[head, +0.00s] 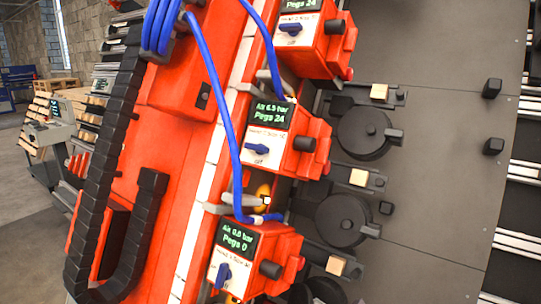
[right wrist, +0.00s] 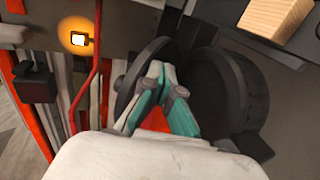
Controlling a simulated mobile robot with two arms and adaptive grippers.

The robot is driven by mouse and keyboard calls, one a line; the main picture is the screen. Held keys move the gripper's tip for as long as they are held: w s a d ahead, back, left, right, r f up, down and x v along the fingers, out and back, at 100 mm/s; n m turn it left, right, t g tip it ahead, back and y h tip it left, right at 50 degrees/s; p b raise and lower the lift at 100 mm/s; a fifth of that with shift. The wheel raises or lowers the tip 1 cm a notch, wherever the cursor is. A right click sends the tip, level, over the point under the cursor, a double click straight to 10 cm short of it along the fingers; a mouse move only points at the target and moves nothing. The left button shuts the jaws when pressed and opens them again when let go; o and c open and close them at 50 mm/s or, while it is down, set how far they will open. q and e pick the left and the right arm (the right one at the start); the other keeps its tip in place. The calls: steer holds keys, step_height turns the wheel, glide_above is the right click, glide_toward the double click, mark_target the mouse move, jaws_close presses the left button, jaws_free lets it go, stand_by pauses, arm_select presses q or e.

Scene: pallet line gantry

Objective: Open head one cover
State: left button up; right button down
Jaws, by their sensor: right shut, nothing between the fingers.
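In the head view, red head units with green-lettered displays stand in a slanted row. The lowest unit (head: 232,258) reads air 0.0 bar, pegs 0; the middle unit (head: 268,140) reads 6.5 bar, pegs 24. Their small labels are too blurred to read surely. Black round covers (head: 343,220) lie to their right. In the right wrist view my right gripper (right wrist: 157,70), with teal fingers, is shut and empty. Its tips are at a dark round disc (right wrist: 128,85), beside a thick dark drum (right wrist: 230,90); contact is unclear. My left gripper is not in view.
Blue hoses (head: 212,75) and a black cable chain (head: 101,165) run along the red gantry. A glowing lamp (right wrist: 78,40) and a red hose (right wrist: 91,85) are left of my right gripper. A wooden block (right wrist: 276,20) is upper right. Bare grey plate (head: 450,140) lies right.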

steer(key=shift+a, duration=0.15)
steer(key=shift+s+a+r+p, duration=0.1)
steer(key=shift+a+r+p, duration=0.2)
steer(key=shift+a, duration=0.2)
steer(key=shift+s+a+r+p, duration=0.1)
steer(key=shift+a+r+p, duration=0.05)
steer(key=shift+a+p, duration=0.3)
steer(key=shift+a, duration=0.1)
steer(key=shift+a+r+p, duration=0.25)
steer(key=shift+a+p, duration=0.2)
steer(key=shift+a, duration=0.65)
steer(key=shift+w, duration=0.1)
